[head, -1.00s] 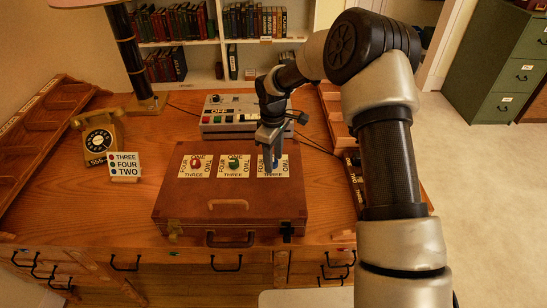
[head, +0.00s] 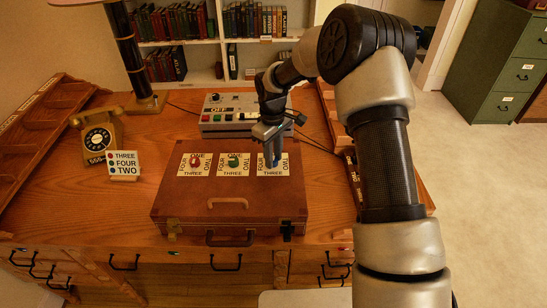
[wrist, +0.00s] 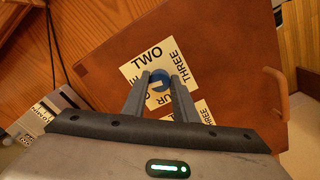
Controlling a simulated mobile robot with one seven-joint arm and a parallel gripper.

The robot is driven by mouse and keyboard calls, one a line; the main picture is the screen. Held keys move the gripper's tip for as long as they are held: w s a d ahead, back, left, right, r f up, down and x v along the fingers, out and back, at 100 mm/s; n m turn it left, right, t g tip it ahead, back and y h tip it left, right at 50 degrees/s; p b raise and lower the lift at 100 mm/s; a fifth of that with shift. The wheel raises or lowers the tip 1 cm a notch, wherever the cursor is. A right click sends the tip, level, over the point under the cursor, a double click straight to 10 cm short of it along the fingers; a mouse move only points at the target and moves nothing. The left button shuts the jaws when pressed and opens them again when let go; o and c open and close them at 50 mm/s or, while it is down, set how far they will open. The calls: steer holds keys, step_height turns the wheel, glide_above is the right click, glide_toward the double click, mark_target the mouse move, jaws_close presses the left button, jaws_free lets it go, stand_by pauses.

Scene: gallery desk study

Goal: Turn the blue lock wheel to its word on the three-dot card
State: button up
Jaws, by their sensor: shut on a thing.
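The blue lock wheel (wrist: 160,79) is on the right-hand label plate (head: 286,168) of the brown case. In the wrist view the plate shows TWO and THREE clearly; its other words are partly hidden by my fingers. My gripper (head: 271,163) points down over the plate and is shut on the blue wheel; its fingertips (wrist: 160,82) are at either side of the wheel in the wrist view. I cannot tell which word the wheel points to. The three-dot card (head: 123,165) stands at the left: red dot THREE, green dot FOUR, blue dot TWO.
The brown case (head: 178,208) also bears a red wheel (head: 195,160) and a green wheel (head: 234,160) left of my gripper. A grey box with knobs (head: 222,127) stands behind the case. A yellow telephone (head: 97,138) stands at the left.

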steer(key=m+b, duration=0.1)
steer(key=m, duration=0.3)
steer(key=shift+m, duration=0.3)
steer(key=m+b, duration=0.1)
steer(key=m, duration=0.2)
steer(key=shift+a+m, duration=0.1)
steer(key=shift+m, duration=0.2)
steer(key=m, duration=0.4)
steer(key=shift+m, duration=1.6)
steer(key=o, duration=1.1)
steer(key=shift+c, duration=0.2)
steer(key=shift+r, duration=0.15)
